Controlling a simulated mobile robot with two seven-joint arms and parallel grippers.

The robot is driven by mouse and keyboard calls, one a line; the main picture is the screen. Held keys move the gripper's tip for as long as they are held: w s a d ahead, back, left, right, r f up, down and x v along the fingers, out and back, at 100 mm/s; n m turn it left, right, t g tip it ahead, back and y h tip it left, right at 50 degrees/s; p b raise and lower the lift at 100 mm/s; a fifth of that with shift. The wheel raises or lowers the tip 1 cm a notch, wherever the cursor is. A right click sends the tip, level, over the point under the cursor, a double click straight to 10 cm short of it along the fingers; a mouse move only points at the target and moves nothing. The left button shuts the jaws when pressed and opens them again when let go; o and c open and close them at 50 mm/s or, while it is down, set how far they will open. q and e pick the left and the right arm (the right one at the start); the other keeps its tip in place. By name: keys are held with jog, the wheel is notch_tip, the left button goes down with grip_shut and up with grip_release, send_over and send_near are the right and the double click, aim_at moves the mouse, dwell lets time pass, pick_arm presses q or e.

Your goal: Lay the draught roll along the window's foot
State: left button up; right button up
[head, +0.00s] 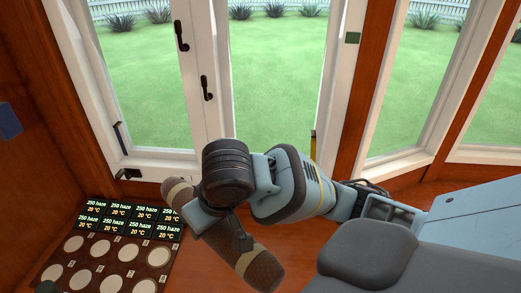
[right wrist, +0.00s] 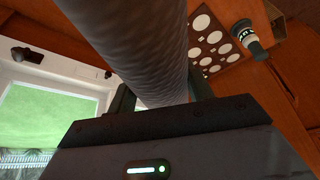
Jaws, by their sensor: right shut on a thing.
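The window's foot (head: 150,163) is the white bottom rail beyond the roll's far end. Whether the roll touches the sill cannot be told.
A board with round pale discs and dark labels reading "250 haze 20 °C" (head: 128,217) lies at the lower left. A dark and white cylindrical object (right wrist: 245,37) is beside it in the right wrist view. Black window handles (head: 207,88) project from the frames. Bare wood (head: 300,232) shows right of the roll.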

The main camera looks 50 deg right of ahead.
jog(key=s+d+f+n+y+b, duration=0.1)
jog(key=d+f+n+b, duration=0.1)
jog(key=f, duration=0.8)
jog(key=s+d+f+n+y+b, duration=0.1)
jog(key=s+d+f+n+b, duration=0.1)
jog(key=f, duration=0.8)
jog(key=s+d+f+n+g+b, duration=0.1)
jog(key=s+d+f+n+b, duration=0.1)
jog(key=f, duration=0.8)
jog(key=shift+s+d+f+n+y, duration=0.1)
jog(key=shift+d+f+n+y, duration=0.1)
jog(key=shift+d+n, duration=0.3)
jog(key=shift+d+f+n+y, duration=0.1)
jog(key=shift+d+n+y, duration=0.1)
jog(key=shift+d, duration=0.5)
jog(key=w+d, duration=0.3)
jog(key=d, duration=0.1)
jog(key=w+d+f+b, duration=0.1)
jog(key=w+d, duration=0.2)
jog(key=d, duration=0.1)
jog(key=w+d+b, duration=0.1)
jog(key=w+d, duration=0.2)
jog(key=d, duration=0.1)
jog(key=shift+w+d+f, duration=0.25)
jog(key=shift+w+d, duration=0.05)
jog(key=shift+d, duration=0.1)
jog(key=shift+f+b, duration=0.65)
jog(key=shift+f, duration=1.05)
jog(key=shift+f, duration=0.1)
